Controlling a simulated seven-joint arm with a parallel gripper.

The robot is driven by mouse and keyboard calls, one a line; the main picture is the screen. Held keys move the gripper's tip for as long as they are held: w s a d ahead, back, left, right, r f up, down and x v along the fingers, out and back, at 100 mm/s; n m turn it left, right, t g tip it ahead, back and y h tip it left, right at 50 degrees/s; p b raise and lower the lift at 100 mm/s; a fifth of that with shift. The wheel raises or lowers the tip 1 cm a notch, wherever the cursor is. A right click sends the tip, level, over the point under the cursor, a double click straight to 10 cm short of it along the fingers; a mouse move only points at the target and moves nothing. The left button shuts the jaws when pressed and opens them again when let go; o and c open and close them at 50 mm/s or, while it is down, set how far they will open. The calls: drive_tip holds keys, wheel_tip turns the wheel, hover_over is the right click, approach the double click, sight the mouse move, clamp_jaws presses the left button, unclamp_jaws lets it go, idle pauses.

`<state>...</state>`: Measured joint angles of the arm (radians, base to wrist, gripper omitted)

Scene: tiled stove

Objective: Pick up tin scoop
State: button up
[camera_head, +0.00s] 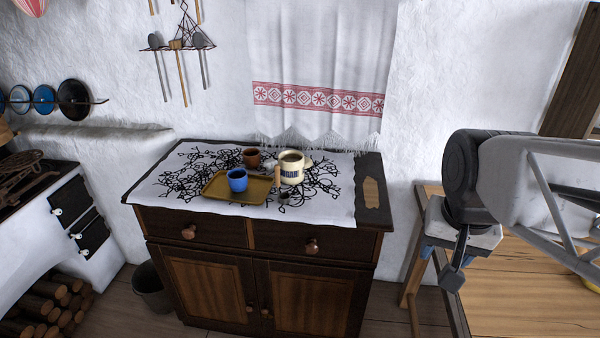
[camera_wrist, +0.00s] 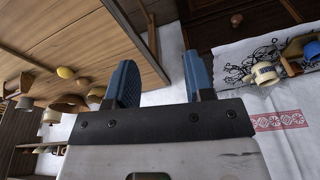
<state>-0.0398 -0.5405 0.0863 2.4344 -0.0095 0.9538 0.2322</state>
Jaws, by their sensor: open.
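A small pale grey, metal-looking piece (camera_head: 270,164) lies on the cabinet between a brown cup (camera_head: 252,157) and a cream labelled mug (camera_head: 291,168). It may be the tin scoop, but it is too small and too covered to be sure. A short light wooden piece (camera_head: 278,176) stands in front of the mug; I cannot tell if it is the scoop's handle. My gripper (camera_wrist: 160,82) is open, with nothing between its blue fingers. In the head view it is at the right, above the wooden table and well away from the cabinet.
A yellow-brown tray (camera_head: 215,190) with a blue cup (camera_head: 237,180) is left of the mug. A white patterned cloth (camera_head: 330,213) covers most of the dark cabinet top. A wooden table (camera_head: 530,290) stands at right. A white towel (camera_head: 320,60) hangs behind.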

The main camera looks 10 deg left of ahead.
drive_tip(key=w+a+r+m, duration=0.1)
drive_tip(key=w+a+m, duration=0.15)
drive_tip(key=w, duration=0.35)
drive_tip(key=w+a+r+m, duration=0.2)
drive_tip(key=w+a, duration=0.1)
drive_tip(key=w, duration=0.4)
drive_tip(key=m+g, duration=0.2)
drive_tip(key=m, duration=1)
hover_over(277, 165)
drive_tip(key=f, duration=1.1)
drive_tip(key=shift+s+d, duration=0.15)
drive_tip(key=shift+d, duration=0.05)
drive_tip(key=shift+w+a+f, duration=0.2)
drive_tip(key=shift+a+f, duration=0.05)
drive_tip(key=shift+a, duration=0.05)
drive_tip(key=shift+f, duration=1.3)
drive_tip(key=shift+f, duration=0.1)
